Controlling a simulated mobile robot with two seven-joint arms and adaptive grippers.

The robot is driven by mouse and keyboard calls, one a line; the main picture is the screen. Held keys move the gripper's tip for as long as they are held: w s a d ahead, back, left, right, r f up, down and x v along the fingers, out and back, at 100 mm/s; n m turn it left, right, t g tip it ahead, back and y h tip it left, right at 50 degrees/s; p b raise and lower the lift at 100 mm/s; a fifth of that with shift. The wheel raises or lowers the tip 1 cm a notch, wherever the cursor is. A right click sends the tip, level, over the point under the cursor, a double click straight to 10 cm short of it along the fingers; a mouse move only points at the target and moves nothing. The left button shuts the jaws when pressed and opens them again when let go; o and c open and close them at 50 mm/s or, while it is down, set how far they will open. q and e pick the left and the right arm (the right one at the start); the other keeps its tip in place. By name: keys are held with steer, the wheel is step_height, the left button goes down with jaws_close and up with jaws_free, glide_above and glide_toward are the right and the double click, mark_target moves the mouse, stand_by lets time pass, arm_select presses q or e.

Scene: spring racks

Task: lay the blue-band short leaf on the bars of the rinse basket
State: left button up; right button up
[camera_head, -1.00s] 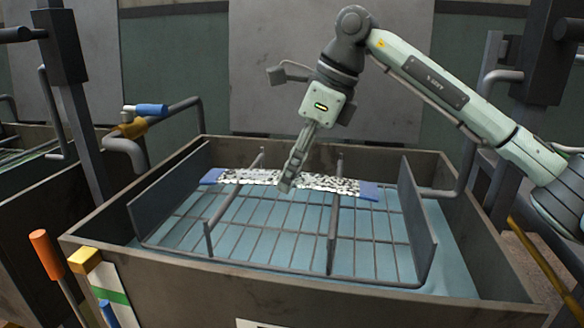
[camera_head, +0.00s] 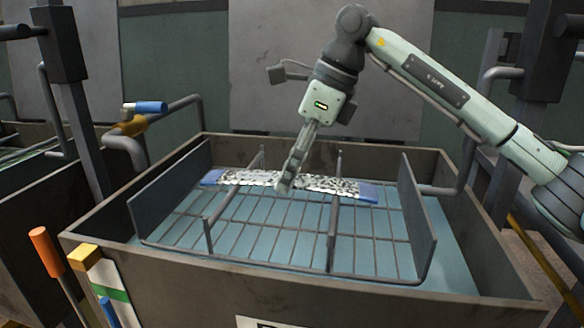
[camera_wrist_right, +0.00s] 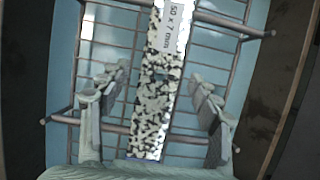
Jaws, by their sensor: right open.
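The blue-band short leaf (camera_head: 325,184) is a flat, black-and-white speckled strip with blue ends. It lies crosswise over the far part of the rinse basket (camera_head: 420,235) and appears to rest on its bars. In the right wrist view the leaf (camera_wrist_right: 155,100) runs lengthwise between the fingers, with a white size label near the top. My right gripper (camera_head: 286,182) is down at the middle of the leaf. In the wrist view this gripper (camera_wrist_right: 160,95) is open, one finger on each side of the leaf with gaps showing. My left gripper is not in view.
The basket sits in a dark tank (camera_head: 250,285) over blue liquid, with side plates and upright rods around the leaf. A blue-ended handle (camera_head: 150,107) stands at the left. An orange-handled tool (camera_head: 42,245) stands at the front left. The basket's near half is bare.

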steer(key=v, duration=1.2)
steer(key=shift+r, duration=0.3)
steer(key=shift+a, duration=0.1)
